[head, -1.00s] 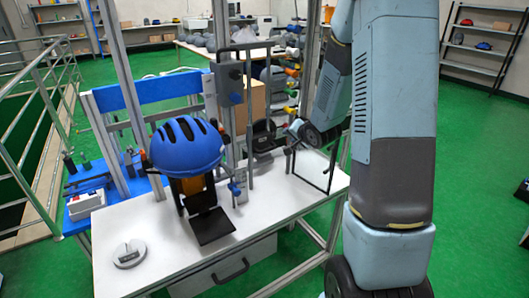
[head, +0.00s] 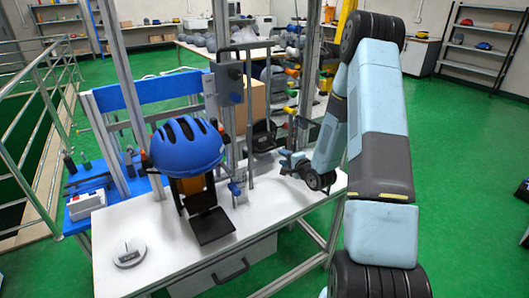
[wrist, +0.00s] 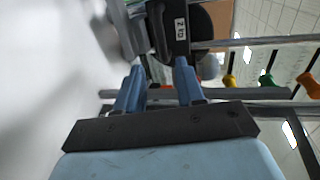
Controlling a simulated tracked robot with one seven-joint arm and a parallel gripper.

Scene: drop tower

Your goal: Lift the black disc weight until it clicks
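The black disc weight (head: 263,136) stands behind the vertical rods at the back of the white table in the head view. In the wrist view its dark rounded edge (wrist: 217,18) shows at the top, beside a black block with a white label (wrist: 180,28). My gripper (head: 286,164) is low over the table, just right of and in front of the weight. In the wrist view my gripper (wrist: 158,75) has its two blue fingers apart with nothing between them. The black parts lie ahead of the fingertips; I see no clear contact.
A blue helmet (head: 185,146) sits on a stand on the white table (head: 160,243), left of the weight. A round grey plate (head: 129,253) lies at the front left. Metal uprights (head: 305,75) and thin rods stand close around my gripper.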

